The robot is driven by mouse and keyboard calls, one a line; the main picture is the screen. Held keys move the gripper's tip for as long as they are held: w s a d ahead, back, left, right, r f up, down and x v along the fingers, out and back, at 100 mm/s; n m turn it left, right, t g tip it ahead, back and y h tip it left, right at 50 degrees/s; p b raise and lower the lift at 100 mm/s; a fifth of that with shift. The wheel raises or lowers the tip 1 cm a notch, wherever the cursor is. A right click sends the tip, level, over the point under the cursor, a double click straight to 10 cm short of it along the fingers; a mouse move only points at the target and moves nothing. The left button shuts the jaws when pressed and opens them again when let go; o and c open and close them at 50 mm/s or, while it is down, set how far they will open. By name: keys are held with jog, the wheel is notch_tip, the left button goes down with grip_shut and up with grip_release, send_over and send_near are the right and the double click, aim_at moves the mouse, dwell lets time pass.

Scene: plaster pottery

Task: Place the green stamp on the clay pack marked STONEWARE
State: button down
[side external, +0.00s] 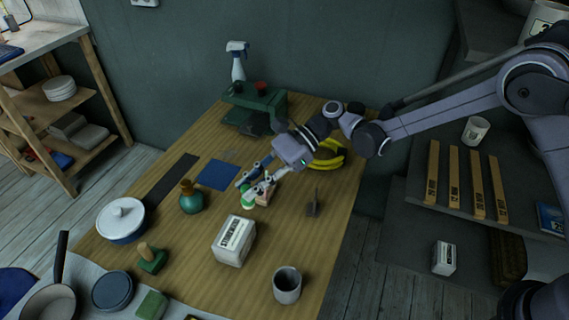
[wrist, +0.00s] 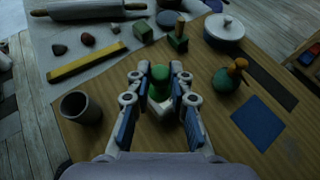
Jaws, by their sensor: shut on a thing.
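My gripper (side external: 257,191) is shut on the green stamp (side external: 248,202), whose rounded green end shows at the fingertips. In the wrist view the green stamp (wrist: 160,78) sits between the blue-padded fingers of my gripper (wrist: 160,95). The white clay pack marked STONEWARE (side external: 233,241) lies on the wooden table, just in front of my gripper in the side view. The stamp is apart from the pack there, behind its far edge. In the wrist view the pack is mostly hidden behind the stamp and fingers.
A grey cup (side external: 287,285), a teal bottle (side external: 190,198), a white lidded pot (side external: 122,219) and a green block with a wooden knob (side external: 151,259) stand around the pack. Yellow bananas (side external: 328,155) lie behind my gripper. Bare table (side external: 268,250) lies right of the pack.

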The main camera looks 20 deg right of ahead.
jog(key=shift+s+a+f, duration=0.15)
jog(key=shift+a+f, duration=0.65)
jog(key=shift+f, duration=0.35)
jog(key=shift+s+a+f, duration=0.15)
jog(key=shift+a+f, duration=0.65)
jog(key=shift+f, duration=0.4)
jog(key=shift+s+a+f, duration=0.15)
jog(key=shift+a+f, duration=0.65)
jog(key=shift+f, duration=0.35)
jog(key=shift+f, duration=0.15)
jog(key=c, duration=1.2)
grip_release()
